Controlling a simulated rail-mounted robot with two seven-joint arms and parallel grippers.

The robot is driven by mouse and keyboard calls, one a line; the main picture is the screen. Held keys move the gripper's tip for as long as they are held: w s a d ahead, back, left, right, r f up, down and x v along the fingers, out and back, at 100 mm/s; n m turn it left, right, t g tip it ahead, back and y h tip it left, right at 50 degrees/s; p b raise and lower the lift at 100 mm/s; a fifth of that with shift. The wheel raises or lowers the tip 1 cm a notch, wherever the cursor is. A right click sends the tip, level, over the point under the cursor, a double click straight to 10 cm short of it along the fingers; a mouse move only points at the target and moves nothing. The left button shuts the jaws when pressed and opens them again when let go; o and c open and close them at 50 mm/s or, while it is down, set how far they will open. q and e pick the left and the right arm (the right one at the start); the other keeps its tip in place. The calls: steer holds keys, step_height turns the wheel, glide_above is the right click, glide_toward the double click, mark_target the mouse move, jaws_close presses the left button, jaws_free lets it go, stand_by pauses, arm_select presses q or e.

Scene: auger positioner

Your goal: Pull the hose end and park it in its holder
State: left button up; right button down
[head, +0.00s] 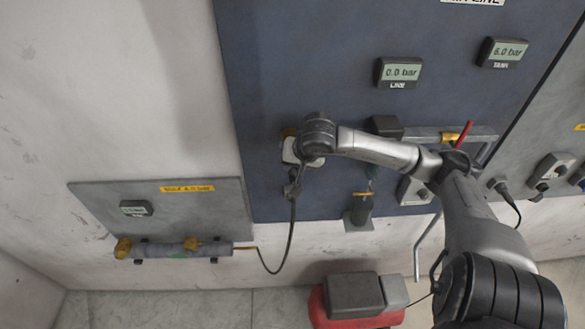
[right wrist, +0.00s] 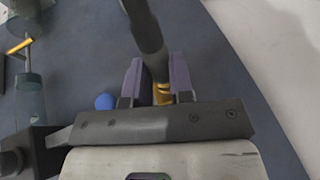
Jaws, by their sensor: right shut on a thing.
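My right gripper (head: 293,184) is at the left part of the dark blue panel. In the right wrist view its two purple-grey fingers (right wrist: 157,82) are shut on the hose end (right wrist: 161,93), a brass-coloured fitting on a thick dark hose (right wrist: 147,35). In the head view the dark hose (head: 291,232) hangs from the gripper in a slack curve to a pipe assembly at lower left. A grey-green cup with a yellow band, seemingly the holder (head: 358,212), stands right of and below the gripper; it also shows in the right wrist view (right wrist: 29,100). My left gripper is out of view.
The pipe assembly (head: 185,250) with yellow fittings sits under a small grey panel (head: 90,200). A red and grey compressor-like unit (head: 352,297) stands on the floor below. Pressure displays (head: 398,72) and a red-handled valve (head: 468,136) are on the right.

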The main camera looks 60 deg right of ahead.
mark_target(294, 179)
steer(key=shift+s+a, duration=0.25)
steer(key=shift+a, duration=0.15)
steer(key=shift+s+a+f, duration=0.1)
steer(key=shift+a, duration=0.05)
steer(key=shift+s+a+b, duration=0.2)
steer(key=shift+a+b, duration=0.1)
steer(key=shift+b, duration=0.1)
steer(key=shift+s+a, duration=0.15)
steer(key=shift+a, duration=0.15)
steer(key=shift+s+a+f+b, duration=0.1)
steer(key=shift+s+a+b, duration=0.3)
steer(key=shift+a, duration=0.2)
steer(key=shift+s+a, duration=0.1)
steer(key=shift+a, duration=0.05)
